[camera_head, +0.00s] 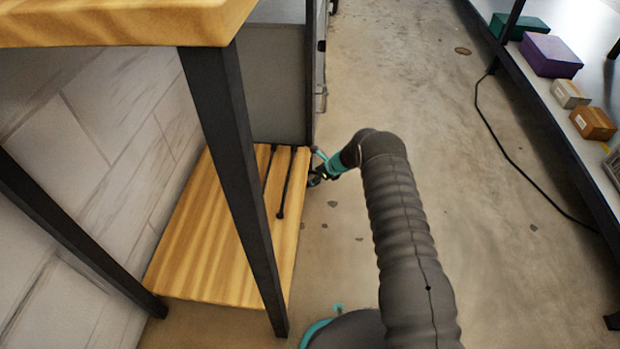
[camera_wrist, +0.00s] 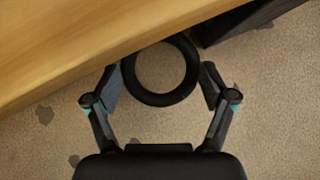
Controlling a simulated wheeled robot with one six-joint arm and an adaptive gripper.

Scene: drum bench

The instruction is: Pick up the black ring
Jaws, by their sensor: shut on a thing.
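The black ring (camera_wrist: 160,99) shows in the wrist view between the two fingers of my gripper (camera_wrist: 161,84). The fingers are shut on its outer left and right sides. The ring's far edge lies close to the edge of the wooden board. In the head view my gripper (camera_head: 316,179) is small, at the right edge of the low wooden board, with the arm reaching in from the right. I cannot make out the ring clearly in the head view.
The low wooden board (camera_head: 205,240) carries two thin dark rods (camera_head: 285,190). A black table leg (camera_head: 235,190) stands in front of it. A grey cabinet (camera_head: 272,85) is behind. At right, a shelf holds a purple box (camera_head: 551,55) and other boxes. The concrete floor between is mostly clear.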

